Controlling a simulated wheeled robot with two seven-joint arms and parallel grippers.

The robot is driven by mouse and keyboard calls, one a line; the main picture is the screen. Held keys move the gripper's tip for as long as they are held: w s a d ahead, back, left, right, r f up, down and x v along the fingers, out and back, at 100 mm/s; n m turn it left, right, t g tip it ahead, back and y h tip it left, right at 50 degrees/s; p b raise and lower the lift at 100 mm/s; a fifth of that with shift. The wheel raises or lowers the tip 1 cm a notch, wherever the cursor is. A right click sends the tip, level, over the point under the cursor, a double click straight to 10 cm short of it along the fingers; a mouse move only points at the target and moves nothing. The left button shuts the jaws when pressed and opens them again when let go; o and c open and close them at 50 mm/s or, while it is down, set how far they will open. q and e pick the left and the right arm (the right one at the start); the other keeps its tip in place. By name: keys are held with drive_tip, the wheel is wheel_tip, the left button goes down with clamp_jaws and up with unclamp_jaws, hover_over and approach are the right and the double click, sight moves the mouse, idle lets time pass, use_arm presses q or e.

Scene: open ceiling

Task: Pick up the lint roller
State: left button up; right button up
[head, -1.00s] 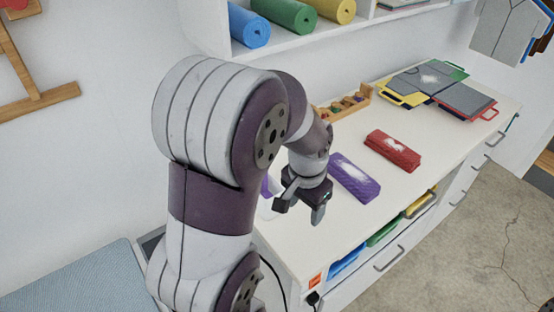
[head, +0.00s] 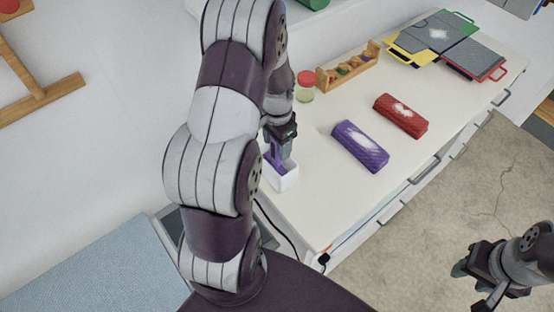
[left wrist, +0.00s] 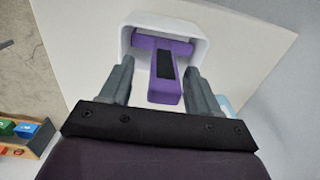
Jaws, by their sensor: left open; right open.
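The lint roller (left wrist: 165,72) is purple with a black strip on its handle. It sits in a white open-topped holder (left wrist: 203,52) in the left wrist view. In the head view the white holder (head: 288,182) stands at the near left end of the counter, with a bit of purple showing. My left gripper (head: 281,157) points down at the holder. Its fingers (left wrist: 160,75) are open, one on each side of the handle; I cannot tell whether they touch it. My right gripper (head: 474,270) is at lower right, over the floor, away from the counter.
Purple (head: 360,146) and red (head: 401,115) quilted cases lie on the white counter (head: 320,215). A jar with a red lid (head: 306,86) and a wooden rack (head: 347,68) stand behind. Coloured boards (head: 440,40) lie at the far end. A black cable hangs at the near edge.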

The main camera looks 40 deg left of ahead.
use_arm(q)
drive_tip(key=shift+d+f, duration=0.1)
drive_tip(key=shift+f, duration=0.2)
drive_tip(key=shift+a+f, duration=0.15)
drive_tip(key=shift+a, duration=0.2)
drive_tip(key=c, duration=0.9)
drive_tip(key=shift+d, duration=0.15)
drive_tip(key=shift+c, duration=0.8)
